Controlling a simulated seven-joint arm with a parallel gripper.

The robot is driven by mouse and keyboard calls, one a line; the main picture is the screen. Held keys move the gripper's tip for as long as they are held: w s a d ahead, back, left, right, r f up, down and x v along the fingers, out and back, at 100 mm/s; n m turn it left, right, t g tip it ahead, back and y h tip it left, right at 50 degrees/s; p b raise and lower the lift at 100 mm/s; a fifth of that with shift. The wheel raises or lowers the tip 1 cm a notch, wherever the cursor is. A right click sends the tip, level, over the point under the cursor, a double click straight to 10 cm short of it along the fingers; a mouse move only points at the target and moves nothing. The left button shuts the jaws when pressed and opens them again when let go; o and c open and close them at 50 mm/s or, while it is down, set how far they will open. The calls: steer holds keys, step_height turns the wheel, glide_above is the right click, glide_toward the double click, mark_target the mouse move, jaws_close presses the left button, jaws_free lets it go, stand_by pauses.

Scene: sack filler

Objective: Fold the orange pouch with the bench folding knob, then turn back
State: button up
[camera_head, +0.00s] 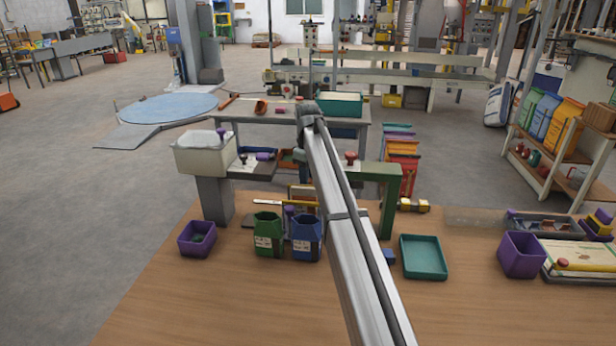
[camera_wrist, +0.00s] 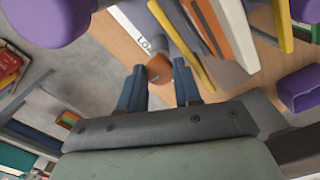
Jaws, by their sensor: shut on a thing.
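In the wrist view my gripper (camera_wrist: 160,84) has its two dark blue fingers on either side of a rounded orange-brown knob (camera_wrist: 158,68) and is shut on it. I cannot tell for certain whether this is the bench folding knob. Upright slabs stand just beyond the fingers; one has an orange face (camera_wrist: 206,24) and may be the orange pouch, seen only in part. In the head view my arm covers this area and hides the gripper. A green pouch (camera_head: 268,236) and a blue pouch (camera_head: 306,240) stand upright on the wooden bench, left of the arm.
A purple bin (camera_head: 197,240) stands at the bench's left, a teal tray (camera_head: 424,273) right of my arm, and another purple bin (camera_head: 521,262) farther right. A green frame (camera_head: 388,205) rises behind. The bench front is clear. A large purple knob (camera_wrist: 45,20) is close in the wrist view.

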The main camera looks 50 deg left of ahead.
steer(key=shift+n, duration=0.7)
steer(key=o, duration=1)
steer(key=shift+o, duration=0.2)
